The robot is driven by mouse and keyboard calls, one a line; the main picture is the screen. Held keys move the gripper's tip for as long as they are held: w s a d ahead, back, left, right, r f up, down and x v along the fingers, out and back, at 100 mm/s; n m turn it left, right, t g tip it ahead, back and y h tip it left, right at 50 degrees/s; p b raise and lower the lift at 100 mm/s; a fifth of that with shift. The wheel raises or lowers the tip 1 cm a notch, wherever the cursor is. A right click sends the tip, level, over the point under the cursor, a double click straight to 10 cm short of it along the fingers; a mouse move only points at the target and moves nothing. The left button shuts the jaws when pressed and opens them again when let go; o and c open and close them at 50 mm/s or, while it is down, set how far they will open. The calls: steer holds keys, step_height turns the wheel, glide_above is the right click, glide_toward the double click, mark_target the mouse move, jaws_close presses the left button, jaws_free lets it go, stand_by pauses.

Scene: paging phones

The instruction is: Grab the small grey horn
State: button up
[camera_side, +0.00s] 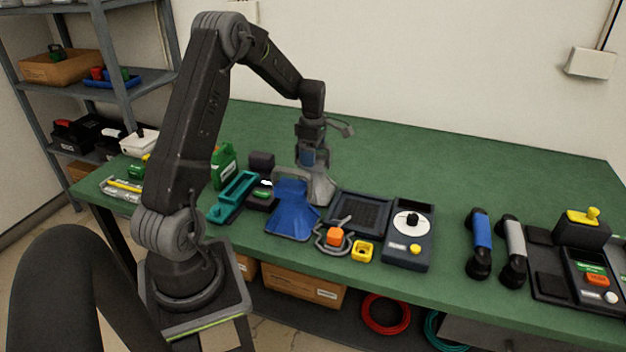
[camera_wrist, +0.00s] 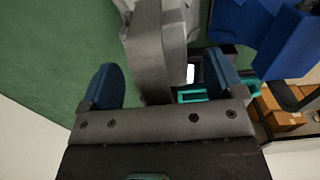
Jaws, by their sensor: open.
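The small grey horn (camera_side: 322,188) stands on the green table, close to the right of the larger blue horn (camera_side: 291,210). My gripper (camera_side: 308,160) points down at the grey horn from just above. In the wrist view the grey horn (camera_wrist: 152,48) reaches up between the two blue finger pads of my open gripper (camera_wrist: 163,80). Gaps show between the horn and both pads. The blue horn (camera_wrist: 285,42) fills the upper right of the wrist view. The contact area is too small to judge in the side view.
A teal tray (camera_side: 234,196) and a dark phone base lie to the left. A black ribbed tray (camera_side: 359,212) is right of the horns, with an orange-topped item (camera_side: 334,236) and yellow block (camera_side: 362,251) in front. The table behind is clear.

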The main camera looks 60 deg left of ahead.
steer(key=shift+f, duration=0.2)
stand_by(0.6)
steer(key=shift+c, duration=0.3)
steer(key=c, duration=1.5)
